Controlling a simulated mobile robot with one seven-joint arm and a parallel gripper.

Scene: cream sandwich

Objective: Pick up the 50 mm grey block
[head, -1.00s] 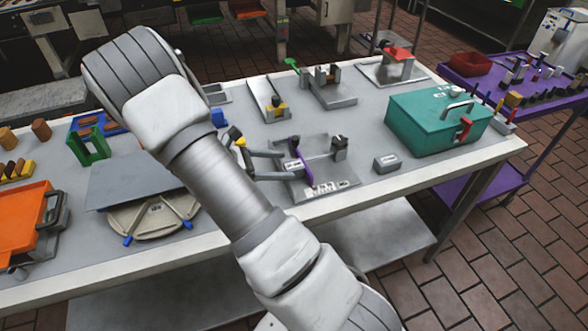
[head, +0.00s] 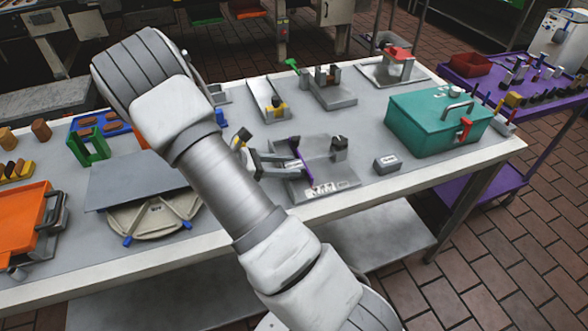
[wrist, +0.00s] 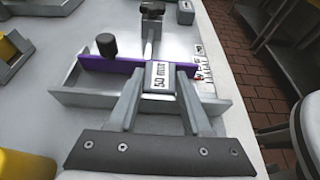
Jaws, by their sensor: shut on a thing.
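The 50 mm grey block (wrist: 160,76) has a white "50 mm" label on its top and sits between my two fingertips in the wrist view. My gripper (wrist: 164,80) is shut on it, with one finger on each side. The block lies against a purple bar (wrist: 105,65) on a grey metal fixture (wrist: 80,98). In the head view my gripper (head: 300,164) is over the same fixture (head: 330,178), and the block is too small and covered to make out there.
A second grey labelled block (head: 387,164) stands on the table to the right of the fixture. A teal box (head: 420,125) is beyond it. A dark knob (wrist: 107,45) stands close to the purple bar. The table's front edge is close by.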

